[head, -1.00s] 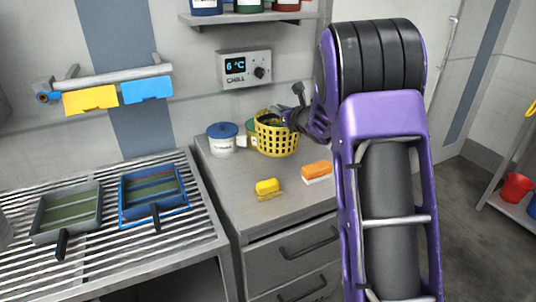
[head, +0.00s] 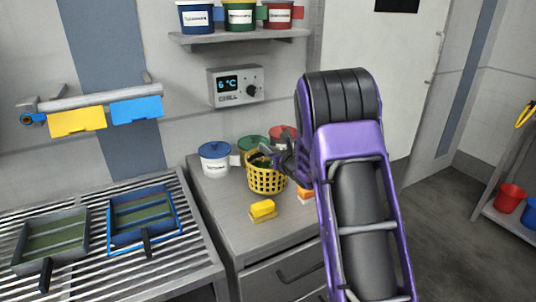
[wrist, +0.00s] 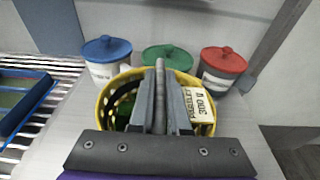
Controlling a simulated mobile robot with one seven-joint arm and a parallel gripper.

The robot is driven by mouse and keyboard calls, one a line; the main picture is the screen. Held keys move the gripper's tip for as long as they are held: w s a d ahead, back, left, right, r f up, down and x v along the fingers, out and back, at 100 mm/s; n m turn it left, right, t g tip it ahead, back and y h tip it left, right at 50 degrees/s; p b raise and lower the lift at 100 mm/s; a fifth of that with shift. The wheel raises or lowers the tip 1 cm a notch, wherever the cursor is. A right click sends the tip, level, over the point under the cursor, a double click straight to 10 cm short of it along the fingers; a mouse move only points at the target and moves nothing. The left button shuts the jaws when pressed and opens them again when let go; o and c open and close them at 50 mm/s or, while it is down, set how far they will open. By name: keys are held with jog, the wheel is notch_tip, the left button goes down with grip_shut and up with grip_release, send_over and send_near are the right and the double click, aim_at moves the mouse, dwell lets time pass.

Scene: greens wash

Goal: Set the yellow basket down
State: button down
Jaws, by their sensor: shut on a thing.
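The yellow basket (head: 267,182) is a round, perforated tub at the back of the grey counter (head: 232,208), in front of the lidded pots. My gripper (head: 276,158) is at its upper side in the head view. In the wrist view the gripper (wrist: 160,100) is shut and covers the middle of the yellow basket (wrist: 105,98). Dark green stuff shows inside the basket, and a pale label reading "PARSLEY 300 g" (wrist: 198,105) is at its right side. Whether the basket's base touches the counter I cannot tell.
Blue-lidded (head: 215,158), green-lidded (head: 252,143) and red-lidded (head: 283,133) pots stand behind the basket. A yellow sponge (head: 262,210) lies in front, and an orange block (head: 304,193) is partly behind my arm. A slatted rack with trays (head: 142,216) is at left.

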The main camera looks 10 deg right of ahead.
jog(key=shift+f, duration=0.6)
jog(key=c, duration=0.9)
grip_release()
jog(key=b+v, duration=0.1)
jog(key=v, duration=1.1)
